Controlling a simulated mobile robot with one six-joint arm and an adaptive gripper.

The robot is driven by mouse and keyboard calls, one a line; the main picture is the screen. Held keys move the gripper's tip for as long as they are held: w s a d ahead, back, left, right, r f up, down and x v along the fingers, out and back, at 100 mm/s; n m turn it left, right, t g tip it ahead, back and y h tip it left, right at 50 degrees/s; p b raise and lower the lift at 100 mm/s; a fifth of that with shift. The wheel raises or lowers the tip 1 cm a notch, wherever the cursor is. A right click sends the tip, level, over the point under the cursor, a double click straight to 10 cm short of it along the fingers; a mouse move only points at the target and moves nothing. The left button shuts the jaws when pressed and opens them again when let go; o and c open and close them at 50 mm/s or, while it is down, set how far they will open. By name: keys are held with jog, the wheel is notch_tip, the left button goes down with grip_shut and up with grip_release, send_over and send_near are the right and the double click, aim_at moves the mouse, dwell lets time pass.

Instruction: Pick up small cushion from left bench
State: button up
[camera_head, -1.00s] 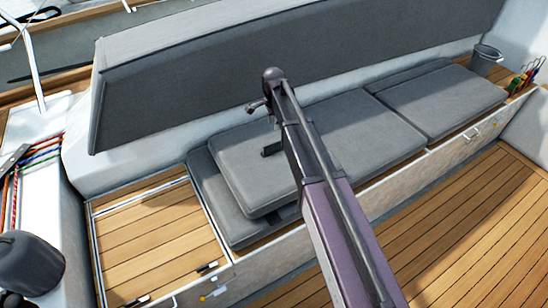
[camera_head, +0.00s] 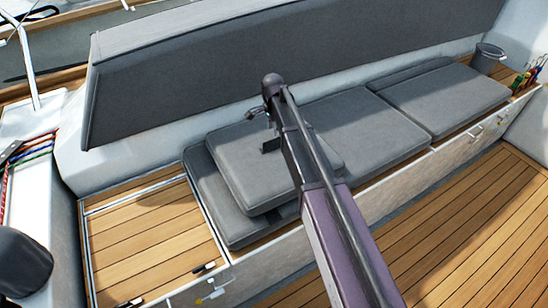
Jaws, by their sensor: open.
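The small cushion (camera_head: 240,172) is a grey, rounded square pad. It lies on top of a flat grey seat cushion (camera_head: 236,228) at the left end of the bench. My arm crosses in front of it and hides part of its middle; a corner of it shows right of the arm. My gripper (camera_head: 263,128) is at the far end of the arm, over the cushion's back part, and looks open. Only small dark parts of it show beside the arm. I cannot tell whether it touches the cushion. Nothing shows between its fingers.
More grey seat cushions (camera_head: 440,97) run along the bench to the right, below a tall grey backrest (camera_head: 290,55). A grey bucket (camera_head: 487,58) stands at the far right end. Bare slatted wood (camera_head: 150,235) lies left of the cushions. The plank floor (camera_head: 450,215) is clear.

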aim_at(273, 147)
jog(key=shift+f+b, duration=1.25)
jog(key=shift+f, duration=0.25)
jog(key=shift+w+a+f+b, duration=0.1)
jog(key=shift+f+b, duration=1.2)
jog(key=shift+w+f+b, duration=0.1)
jog(key=shift+f+b, duration=1.2)
grip_shut()
